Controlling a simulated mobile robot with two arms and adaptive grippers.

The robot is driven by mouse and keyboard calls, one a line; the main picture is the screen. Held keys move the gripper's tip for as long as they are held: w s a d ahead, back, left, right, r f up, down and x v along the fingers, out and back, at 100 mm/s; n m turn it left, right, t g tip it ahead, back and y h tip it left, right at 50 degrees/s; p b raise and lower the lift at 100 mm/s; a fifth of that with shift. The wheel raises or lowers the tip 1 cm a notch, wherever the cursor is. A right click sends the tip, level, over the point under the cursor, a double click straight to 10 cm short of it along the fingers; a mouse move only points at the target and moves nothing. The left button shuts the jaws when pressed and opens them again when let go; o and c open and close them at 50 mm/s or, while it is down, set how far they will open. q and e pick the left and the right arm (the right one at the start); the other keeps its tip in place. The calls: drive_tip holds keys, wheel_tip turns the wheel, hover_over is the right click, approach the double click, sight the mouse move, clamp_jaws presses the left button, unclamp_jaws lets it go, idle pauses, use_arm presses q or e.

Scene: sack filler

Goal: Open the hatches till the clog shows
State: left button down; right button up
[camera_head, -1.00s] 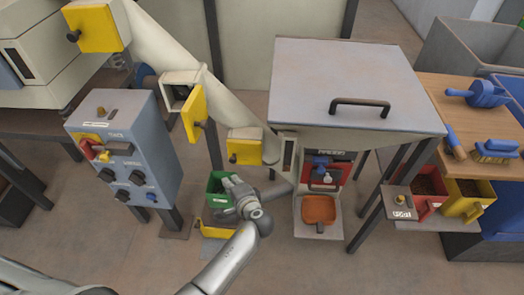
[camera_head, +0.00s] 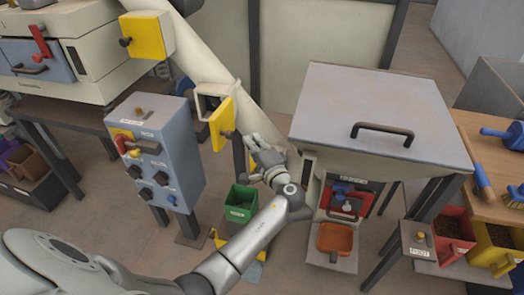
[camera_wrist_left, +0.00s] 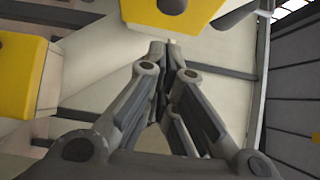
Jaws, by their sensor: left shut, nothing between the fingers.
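A pale slanted chute (camera_head: 196,62) carries yellow hatches. The upper hatch (camera_head: 150,37) has a dark knob and looks shut. The middle hatch (camera_head: 222,123) stands swung open beside a dark opening (camera_head: 210,103); no clog can be made out there. The lower hatch is hidden behind my left gripper (camera_head: 253,139) in the head view. This gripper is shut and empty, raised beside the lower chute. In the left wrist view its fingertips (camera_wrist_left: 172,46) point toward a yellow hatch with a dark knob (camera_wrist_left: 172,5); whether they touch cannot be told. My right gripper is out of view.
A blue-grey control box (camera_head: 155,160) stands left of the chute. A green bin (camera_head: 240,203) sits on the floor below. A large lidded hopper (camera_head: 375,105) is at the right, with an orange tray (camera_head: 334,238) beneath. A wooden bench (camera_head: 480,150) holds blue tools.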

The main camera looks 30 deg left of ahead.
use_arm(q)
drive_tip(key=a, duration=0.1)
drive_tip(key=s+a, duration=0.1)
drive_tip(key=a, duration=0.1)
drive_tip(key=shift+a+p, duration=0.2)
drive_tip(key=shift+p, duration=0.15)
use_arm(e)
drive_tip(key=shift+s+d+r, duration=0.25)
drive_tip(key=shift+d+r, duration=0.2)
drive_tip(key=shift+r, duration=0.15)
use_arm(q)
drive_tip(key=shift+w+f, duration=0.1)
drive_tip(key=shift+a, duration=0.1)
